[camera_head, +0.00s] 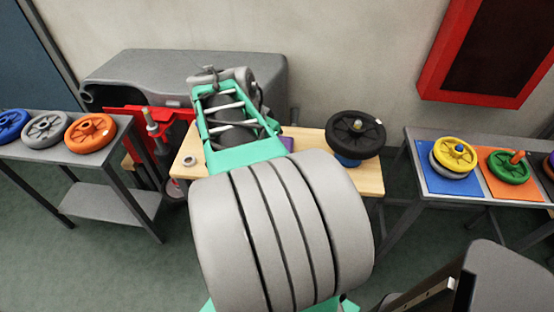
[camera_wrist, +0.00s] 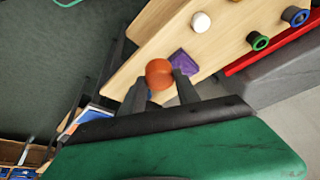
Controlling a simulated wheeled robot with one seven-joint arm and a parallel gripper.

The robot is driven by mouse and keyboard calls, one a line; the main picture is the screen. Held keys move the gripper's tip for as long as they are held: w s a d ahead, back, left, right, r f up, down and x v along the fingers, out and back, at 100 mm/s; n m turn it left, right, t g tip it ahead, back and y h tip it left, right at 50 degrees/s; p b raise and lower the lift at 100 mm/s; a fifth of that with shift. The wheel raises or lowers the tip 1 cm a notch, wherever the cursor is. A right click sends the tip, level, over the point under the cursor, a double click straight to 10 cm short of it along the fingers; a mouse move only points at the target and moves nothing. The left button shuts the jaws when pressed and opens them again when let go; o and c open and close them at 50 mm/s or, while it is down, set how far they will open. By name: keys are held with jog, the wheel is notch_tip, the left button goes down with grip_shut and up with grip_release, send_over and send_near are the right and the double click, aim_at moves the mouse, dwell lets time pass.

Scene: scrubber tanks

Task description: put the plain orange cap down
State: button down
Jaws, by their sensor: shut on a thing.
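The plain orange cap (camera_wrist: 158,71) shows in the wrist view as a smooth round piece between the two dark fingers of my gripper (camera_wrist: 160,79). My gripper is shut on it. Behind and to the right of the cap a purple square (camera_wrist: 183,61) lies on the wooden bench top (camera_wrist: 220,50). The cap overlaps the bench in this view, and I cannot tell whether it touches it. In the head view my own arm hides the cap and the gripper; only a sliver of the purple square (camera_head: 288,143) shows beside the arm.
In the wrist view a white cap (camera_wrist: 200,22), a green ring piece (camera_wrist: 258,41) and a blue ring piece (camera_wrist: 295,16) are on the bench. In the head view a black wheel (camera_head: 355,130) sits at the bench's right. Side tables (camera_head: 420,145) hold coloured wheels.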

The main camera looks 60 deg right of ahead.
jog(key=s+d+f+m+g+y+b, duration=0.1)
jog(key=s+d+f+m, duration=0.2)
jog(key=s, duration=0.5)
jog(key=s+f+m+g+y+b, duration=0.1)
jog(key=s+f+m+g+b, duration=0.1)
jog(key=s+m, duration=0.5)
jog(key=shift+n, duration=0.7)
jog(key=w+d+f, duration=0.3)
jog(key=w+d+f+p, duration=0.1)
jog(key=w+d+f, duration=0.1)
jog(key=d+f, duration=0.1)
jog(key=w+d+f, duration=0.3)
jog(key=f, duration=0.1)
jog(key=shift+w+d, duration=0.35)
notch_tip(320, 180, down, 3)
jog(key=shift+r+p, duration=0.1)
jog(key=shift+p, duration=0.35)
jog(key=shift+f, duration=0.35)
jog(key=c, duration=0.9)
grip_release()
